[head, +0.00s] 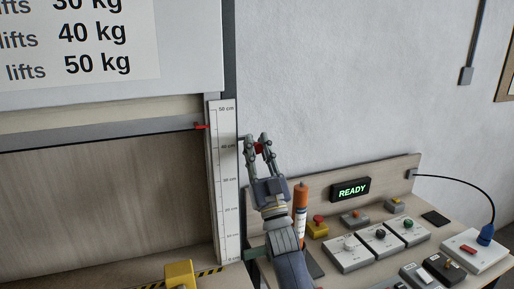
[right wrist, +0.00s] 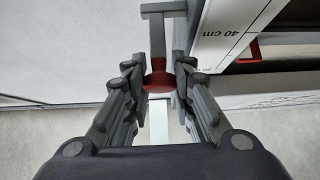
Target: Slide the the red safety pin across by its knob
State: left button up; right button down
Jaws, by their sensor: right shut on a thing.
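The red knob of the safety pin (head: 259,147) shows between the fingertips of my right gripper (head: 258,144), just right of the height scale. In the right wrist view the red knob (right wrist: 158,82) sits between the two fingers of my right gripper (right wrist: 160,74), which are shut on it. A grey metal bar (right wrist: 157,35) with a crosspiece extends beyond the knob. The fingers hide part of the knob and the rest of the pin. My left gripper is not in view.
A white centimetre scale (head: 228,190) stands left of my right gripper, with a red pointer (head: 201,126) near its top. An orange cylinder (head: 300,212) stands close beside my right arm. A bench with control boxes (head: 348,255) and a READY display (head: 351,190) lies to the right.

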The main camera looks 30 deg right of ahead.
jog(key=shift+y, duration=0.3)
jog(key=a, duration=0.2)
jog(key=w+a+b, duration=0.1)
jog(key=a, duration=0.1)
jog(key=shift+f, duration=0.1)
jog(key=c, duration=1.7)
grip_release()
jog(key=o, duration=0.4)
jog(key=shift+a, duration=0.15)
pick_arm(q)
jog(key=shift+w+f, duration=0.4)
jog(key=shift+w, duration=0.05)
pick_arm(e)
jog(key=v, duration=1.2)
jog(key=shift+a, duration=0.2)
jog(key=shift+w, duration=0.1)
